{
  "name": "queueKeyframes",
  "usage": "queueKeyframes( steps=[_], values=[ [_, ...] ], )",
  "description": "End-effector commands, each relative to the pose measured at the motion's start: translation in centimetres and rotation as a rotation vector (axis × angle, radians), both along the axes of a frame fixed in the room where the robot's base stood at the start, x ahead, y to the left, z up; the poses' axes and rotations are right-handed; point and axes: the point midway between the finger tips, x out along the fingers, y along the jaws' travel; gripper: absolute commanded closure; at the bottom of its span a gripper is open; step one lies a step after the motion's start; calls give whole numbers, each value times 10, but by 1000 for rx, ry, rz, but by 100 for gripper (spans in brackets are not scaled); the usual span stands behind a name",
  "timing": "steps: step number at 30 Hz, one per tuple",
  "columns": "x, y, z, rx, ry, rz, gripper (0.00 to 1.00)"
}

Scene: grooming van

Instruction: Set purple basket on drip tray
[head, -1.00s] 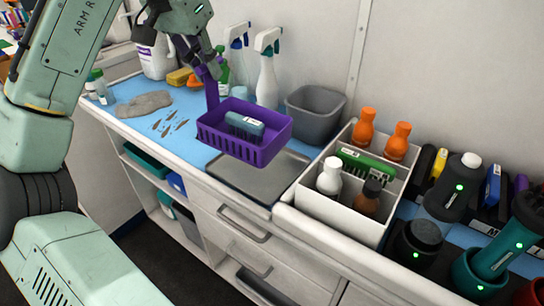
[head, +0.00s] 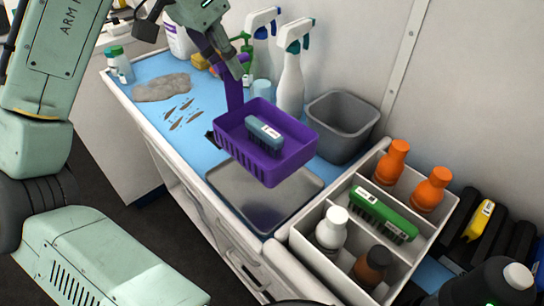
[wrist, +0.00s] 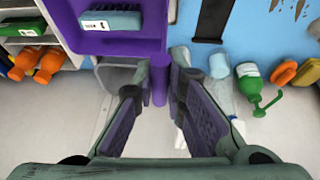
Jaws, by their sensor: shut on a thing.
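The purple basket (head: 293,165) hangs from its upright handle (head: 233,92) in my gripper (head: 240,68). A blue-grey brush with a white label (head: 264,132) lies inside it. In the wrist view, my gripper (wrist: 160,78) is shut on the purple handle (wrist: 161,92), and part of the basket (wrist: 118,43) shows beyond. The grey drip tray (head: 240,194) lies flat on the blue counter mat near the front edge. The basket covers the tray's back part in the head view and seems to be held above it; the exact gap cannot be told.
A grey bin (head: 342,122) stands close behind the basket, with white spray bottles (head: 291,85) to its left. A white divided caddy (head: 293,238) with bottles and a green brush stands right of the tray. Grey fluff (head: 162,87) lies on the mat at left.

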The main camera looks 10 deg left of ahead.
Motion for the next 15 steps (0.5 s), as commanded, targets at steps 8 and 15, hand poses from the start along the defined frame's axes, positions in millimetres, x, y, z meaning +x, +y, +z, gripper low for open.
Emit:
queueKeyframes(
  steps=[8,15],
  values=[
    [-1,0,-50,-3,1,0,100],
    [-1,0,-70,-3,1,1,100]
  ],
)
